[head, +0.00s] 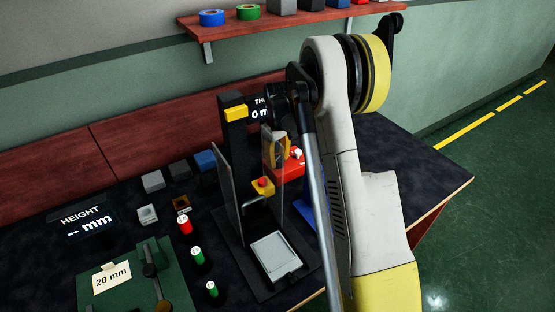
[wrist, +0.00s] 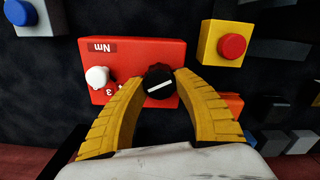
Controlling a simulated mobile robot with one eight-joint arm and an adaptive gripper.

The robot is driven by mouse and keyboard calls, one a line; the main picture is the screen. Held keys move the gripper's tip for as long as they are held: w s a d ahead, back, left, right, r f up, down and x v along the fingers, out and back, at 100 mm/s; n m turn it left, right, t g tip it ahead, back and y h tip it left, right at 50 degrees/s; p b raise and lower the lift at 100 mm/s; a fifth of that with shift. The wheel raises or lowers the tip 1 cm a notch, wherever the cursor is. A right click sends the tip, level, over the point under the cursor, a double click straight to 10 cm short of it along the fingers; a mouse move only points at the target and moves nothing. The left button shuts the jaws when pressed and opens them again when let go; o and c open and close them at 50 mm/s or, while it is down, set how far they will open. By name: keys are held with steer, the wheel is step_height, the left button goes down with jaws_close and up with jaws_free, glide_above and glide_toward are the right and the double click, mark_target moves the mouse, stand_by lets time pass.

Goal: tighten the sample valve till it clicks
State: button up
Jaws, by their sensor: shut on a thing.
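A red box (wrist: 120,55) marked "Nm" fills the upper middle of the wrist view. It carries a black round knob (wrist: 159,86) with a white line tilted slightly up to the right, and a white knob (wrist: 97,77) beside a red dial showing a "3". My gripper (wrist: 160,80) has its yellow fingers closed on either side of the black knob. No label names the valve. In the head view the red box (head: 290,171) sits below my gripper (head: 280,160), and the black knob is hidden there.
A yellow box with a red button (head: 263,187) stands close to the red box. A black press-like stand (head: 233,140) is just left of my arm.

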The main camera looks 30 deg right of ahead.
steer(key=m+p, duration=0.1)
steer(key=m, duration=0.2)
steer(key=shift+m, duration=0.4)
steer(key=o, duration=1.2)
steer(key=shift+c, duration=0.2)
step_height(320, 180, up, 12)
